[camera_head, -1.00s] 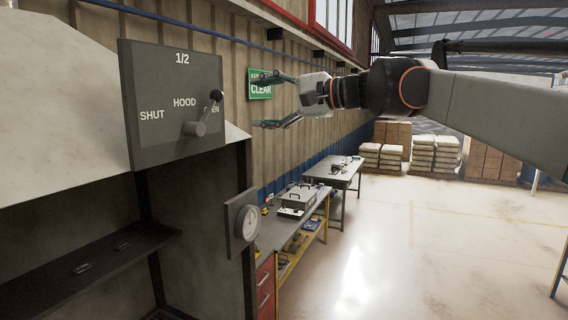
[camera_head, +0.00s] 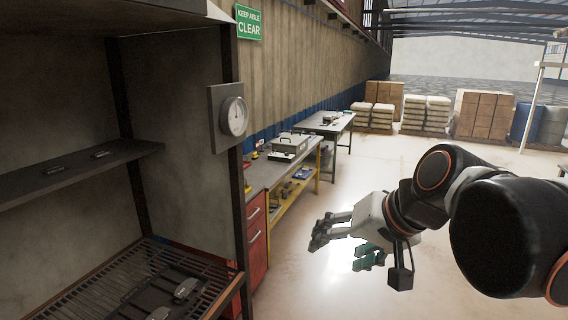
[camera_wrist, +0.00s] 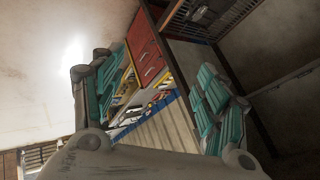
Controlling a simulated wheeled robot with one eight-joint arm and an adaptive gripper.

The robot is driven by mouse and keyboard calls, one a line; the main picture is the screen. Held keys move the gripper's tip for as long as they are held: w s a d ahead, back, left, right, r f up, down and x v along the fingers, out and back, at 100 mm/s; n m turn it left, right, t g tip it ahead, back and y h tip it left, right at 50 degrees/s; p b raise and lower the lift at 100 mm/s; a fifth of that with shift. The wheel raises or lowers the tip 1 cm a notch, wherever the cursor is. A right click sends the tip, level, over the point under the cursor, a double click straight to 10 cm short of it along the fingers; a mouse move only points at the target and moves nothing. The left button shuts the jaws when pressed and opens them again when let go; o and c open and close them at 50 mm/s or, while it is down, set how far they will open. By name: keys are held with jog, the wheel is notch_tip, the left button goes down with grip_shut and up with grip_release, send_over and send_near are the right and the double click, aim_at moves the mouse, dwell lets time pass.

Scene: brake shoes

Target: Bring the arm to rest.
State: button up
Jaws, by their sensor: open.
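My gripper (camera_head: 347,248) hangs in free air over the open floor, right of the hood cabinet in the head view. Its fingers are apart with nothing between them. In the wrist view the two teal-padded fingers (camera_wrist: 155,100) stand wide apart, and the workbench shows beyond them. My arm reaches in from the right edge of the head view, bent at the wrist. Dark brake shoes (camera_head: 186,288) lie on the wire rack (camera_head: 215,283) at the lower left. Smaller dark pieces (camera_head: 52,169) lie on the shelf (camera_head: 85,165) above.
A round gauge (camera_head: 235,116) is on the cabinet's front post. A bench (camera_head: 262,172) with red drawers and a grey toolbox (camera_head: 290,145) stands along the wall, with another table (camera_head: 325,127) behind. Stacked pallets (camera_head: 427,113) are far back. The floor around my gripper is clear.

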jog(key=s+d+f+n+h+b, duration=0.1)
jog(key=s+d+f+b, duration=0.3)
jog(key=f, duration=0.8)
jog(key=s+d+f+n+h+b, duration=0.1)
jog(key=s+d+f+h+b, duration=0.2)
jog(key=f, duration=0.9)
jog(key=s+d+b, duration=0.2)
jog(key=shift+s+d+h, duration=0.4)
